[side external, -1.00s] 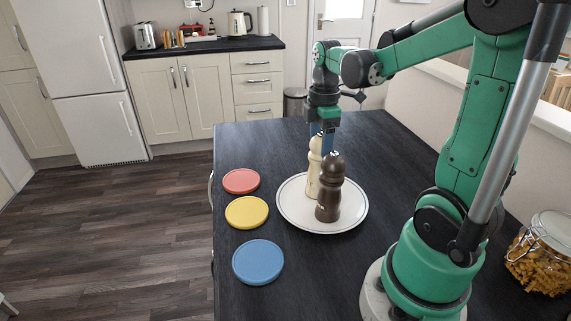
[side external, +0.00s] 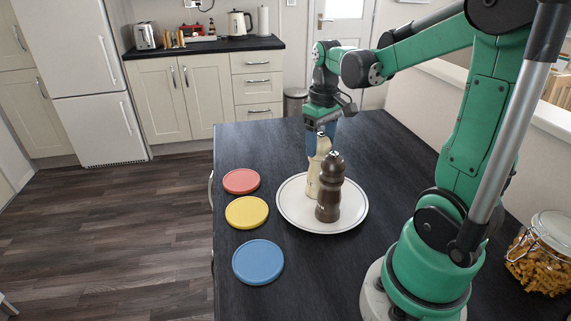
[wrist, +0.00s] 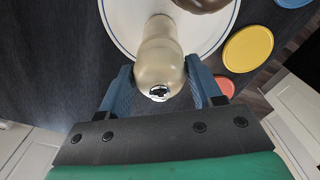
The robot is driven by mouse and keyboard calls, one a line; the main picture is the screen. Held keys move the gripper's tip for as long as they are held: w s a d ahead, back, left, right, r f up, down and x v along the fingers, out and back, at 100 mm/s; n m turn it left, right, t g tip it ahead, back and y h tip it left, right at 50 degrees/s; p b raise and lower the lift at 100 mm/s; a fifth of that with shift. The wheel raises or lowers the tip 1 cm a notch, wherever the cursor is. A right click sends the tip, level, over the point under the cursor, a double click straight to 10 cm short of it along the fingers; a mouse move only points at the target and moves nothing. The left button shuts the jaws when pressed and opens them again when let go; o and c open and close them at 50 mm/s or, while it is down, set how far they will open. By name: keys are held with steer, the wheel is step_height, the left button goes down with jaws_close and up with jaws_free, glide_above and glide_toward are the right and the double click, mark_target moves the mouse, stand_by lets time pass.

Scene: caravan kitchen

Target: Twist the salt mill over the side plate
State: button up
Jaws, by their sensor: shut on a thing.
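The cream mill (side external: 314,178), which I take to be the salt mill, stands upright on the white side plate (side external: 290,208) with its thin dark rim line. My gripper (side external: 320,148) points down from above and is shut on the mill's head. In the wrist view, my blue fingers (wrist: 160,72) flank the cream mill (wrist: 160,50), whose metal top fitting faces the camera. A dark brown mill (side external: 328,202) stands on the plate in front of it and hides part of its lower body. I cannot make out any salt on the plate.
Red (side external: 241,181), yellow (side external: 247,212) and blue (side external: 258,262) coasters lie left of the plate, near the edge of the black worktop (side external: 260,145). A pasta jar (side external: 541,255) stands at the far right. The worktop behind the plate is clear.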

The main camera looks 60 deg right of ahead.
steer(key=m, duration=0.5)
steer(key=shift+m, duration=0.4)
steer(key=m, duration=0.6)
steer(key=shift+m, duration=0.4)
steer(key=shift+r, duration=0.15)
steer(key=o, duration=1.1)
steer(key=shift+c, duration=0.2)
steer(key=shift+r, duration=4.05)
